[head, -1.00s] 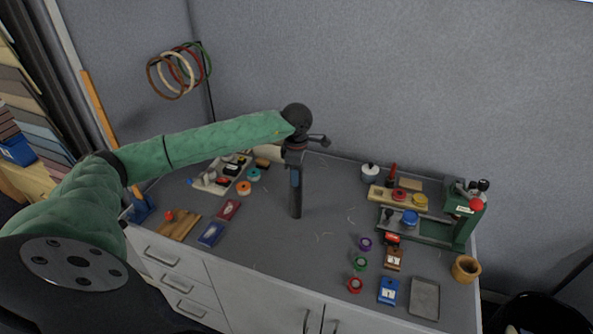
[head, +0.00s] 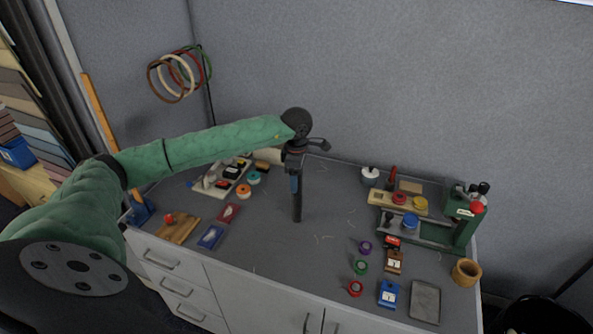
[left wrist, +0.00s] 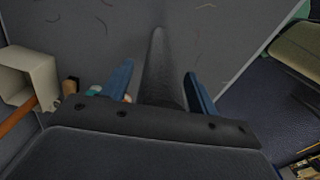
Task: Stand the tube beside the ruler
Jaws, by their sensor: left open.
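A dark tube (head: 297,208) appears upright on the grey tabletop, near the middle of the table. My left gripper (head: 294,184) is over its upper part, with the blue fingers pointing down. In the left wrist view the tube (left wrist: 160,65) lies between the two spread blue fingers of my left gripper (left wrist: 160,85), with a gap on each side. My left gripper is open. The tube's near end is hidden by the gripper body in that view. I cannot pick out a ruler for certain. My right gripper is not in view.
Wire spools, a red box (head: 229,212) and a blue box (head: 211,236) lie left of the tube. At right are a green press (head: 463,228), tape rolls, a grey tray (head: 425,302) and a wooden cup (head: 466,271).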

